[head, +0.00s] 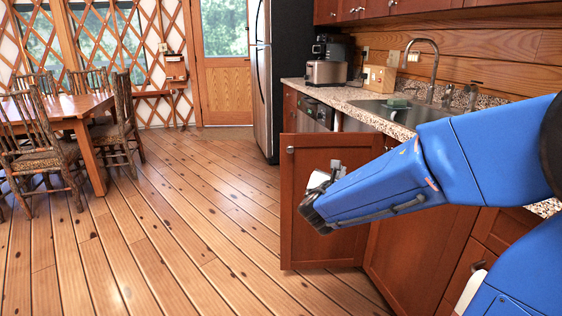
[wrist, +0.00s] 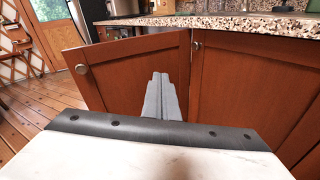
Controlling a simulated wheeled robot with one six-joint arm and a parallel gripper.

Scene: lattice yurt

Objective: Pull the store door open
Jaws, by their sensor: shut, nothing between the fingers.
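A red-brown cabinet door (head: 300,235) under the counter stands swung out from the cabinet front, its panel facing me. Its round knob (head: 290,150) is near the upper free edge, on the left. In the wrist view the door (wrist: 118,75) fills the middle left and its knob (wrist: 82,69) is at the left. My gripper (head: 336,165) is shut and empty in front of the panel, to the right of the knob and apart from it. Its grey fingers (wrist: 158,88) point at the panel near its right side; I cannot tell whether they touch it. My arm hides part of the door.
A closed neighbouring cabinet door (wrist: 235,85) is to the right. The counter (head: 350,101) with a sink (head: 385,112) runs above. A fridge (head: 262,75) stands beyond. A table (head: 60,108) with several chairs is at the far left. The wooden floor (head: 180,220) left of the door is clear.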

